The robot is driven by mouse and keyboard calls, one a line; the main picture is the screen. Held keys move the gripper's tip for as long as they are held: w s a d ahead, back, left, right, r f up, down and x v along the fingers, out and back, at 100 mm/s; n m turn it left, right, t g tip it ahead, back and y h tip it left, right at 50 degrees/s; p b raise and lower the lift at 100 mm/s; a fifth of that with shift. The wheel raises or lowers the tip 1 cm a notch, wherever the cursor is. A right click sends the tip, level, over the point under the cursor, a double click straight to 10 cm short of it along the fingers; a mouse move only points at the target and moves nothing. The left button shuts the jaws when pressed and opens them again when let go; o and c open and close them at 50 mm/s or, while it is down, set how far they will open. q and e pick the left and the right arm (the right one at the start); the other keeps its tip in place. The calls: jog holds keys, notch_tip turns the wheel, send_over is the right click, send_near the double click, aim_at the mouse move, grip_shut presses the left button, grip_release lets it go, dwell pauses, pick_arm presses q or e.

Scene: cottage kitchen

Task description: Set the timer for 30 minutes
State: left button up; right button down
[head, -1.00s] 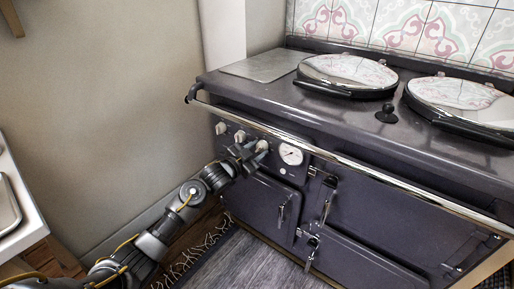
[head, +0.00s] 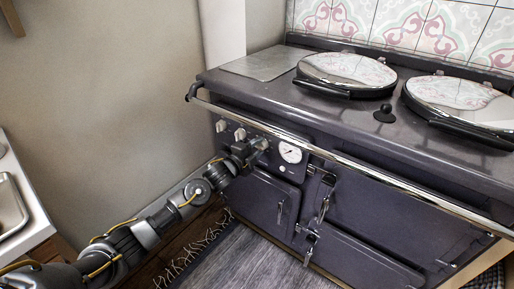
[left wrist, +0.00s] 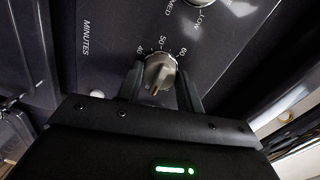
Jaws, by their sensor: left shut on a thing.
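The timer knob (left wrist: 160,72) is pale metal and sits on the dark front panel of the range cooker. In the left wrist view, 40, 50 and 60 are printed around its visible side, with the word MINUTES to the left. A reddish mark on the knob points toward the bottom of the picture, away from those numbers. My left gripper (left wrist: 162,85) has one finger on each side of the knob and is shut on it. In the head view, my left gripper (head: 258,148) is at the right-hand knob of the row and mostly covers it. The right gripper is not in view.
Two more knobs (head: 231,129) sit left of the gripper, and a round white gauge (head: 291,153) is close on its right. A chrome rail (head: 330,153) runs along the cooker front above. A pale counter (head: 22,215) stands at the far left.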

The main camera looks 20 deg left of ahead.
pick_arm(q)
jog(key=m, duration=0.5)
jog(key=shift+d+f+y, duration=0.1)
jog(key=shift+y, duration=0.2)
jog(key=shift+m, duration=2.8)
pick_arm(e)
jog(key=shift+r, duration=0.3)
pick_arm(q)
jog(key=o, duration=1)
jog(key=shift+s, duration=0.1)
